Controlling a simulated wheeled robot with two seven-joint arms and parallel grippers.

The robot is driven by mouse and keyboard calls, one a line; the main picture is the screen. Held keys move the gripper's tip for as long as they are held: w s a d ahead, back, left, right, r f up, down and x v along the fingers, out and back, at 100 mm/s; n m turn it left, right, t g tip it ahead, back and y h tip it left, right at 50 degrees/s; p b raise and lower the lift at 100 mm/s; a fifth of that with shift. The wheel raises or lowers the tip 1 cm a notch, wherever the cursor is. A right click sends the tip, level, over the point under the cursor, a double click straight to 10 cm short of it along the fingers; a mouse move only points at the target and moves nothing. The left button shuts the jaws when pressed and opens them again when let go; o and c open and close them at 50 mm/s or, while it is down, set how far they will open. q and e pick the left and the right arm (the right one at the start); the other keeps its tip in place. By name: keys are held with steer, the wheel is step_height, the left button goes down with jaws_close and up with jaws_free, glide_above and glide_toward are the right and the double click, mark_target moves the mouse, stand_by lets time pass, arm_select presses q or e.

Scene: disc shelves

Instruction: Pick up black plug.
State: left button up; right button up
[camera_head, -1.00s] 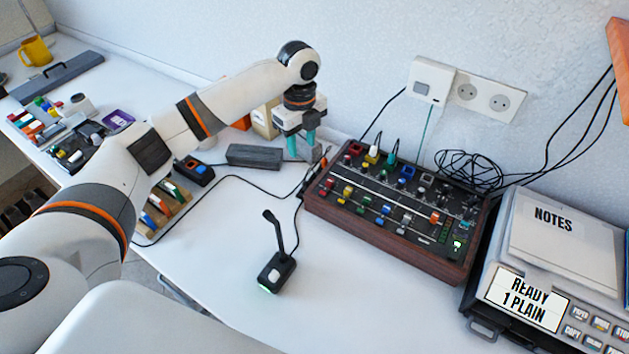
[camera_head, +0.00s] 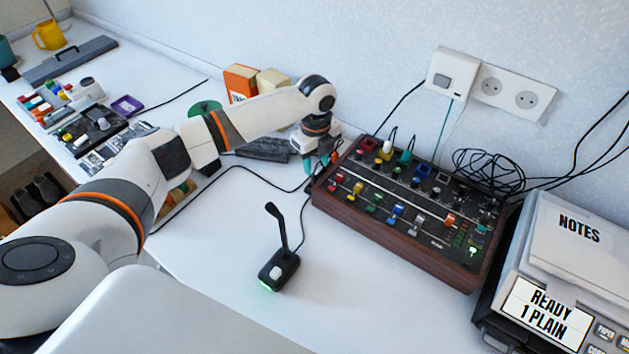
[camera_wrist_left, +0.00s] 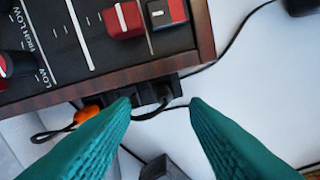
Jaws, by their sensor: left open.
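In the left wrist view a black plug (camera_wrist_left: 153,93) with a black cable sits against the wooden side of the mixer (camera_wrist_left: 150,73), among other black connectors. An orange plug (camera_wrist_left: 87,113) is to its left, partly behind a fingertip. My left gripper (camera_wrist_left: 158,107) is open, its teal fingertips on either side of the black plug in the picture; whether they touch it I cannot tell. In the head view the left gripper (camera_head: 320,166) is low beside the left end of the mixer (camera_head: 400,240). The black plug cannot be made out there. My right gripper is not in view.
A dark grey block (camera_head: 262,149) lies left of the gripper. A black desk microphone (camera_head: 279,268) stands in front of the mixer. Black cables cross the white table (camera_head: 215,250). A wall socket (camera_head: 515,92) is behind, and a printer-like machine (camera_head: 560,270) stands at the right.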

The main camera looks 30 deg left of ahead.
mark_target(314, 176)
arm_select(q)
steer(key=f, duration=0.4)
steer(key=shift+s+a+f, duration=0.1)
steer(key=shift+s+f, duration=0.1)
steer(key=shift+f, duration=0.1)
jaws_close()
steer(key=shift+r, duration=0.1)
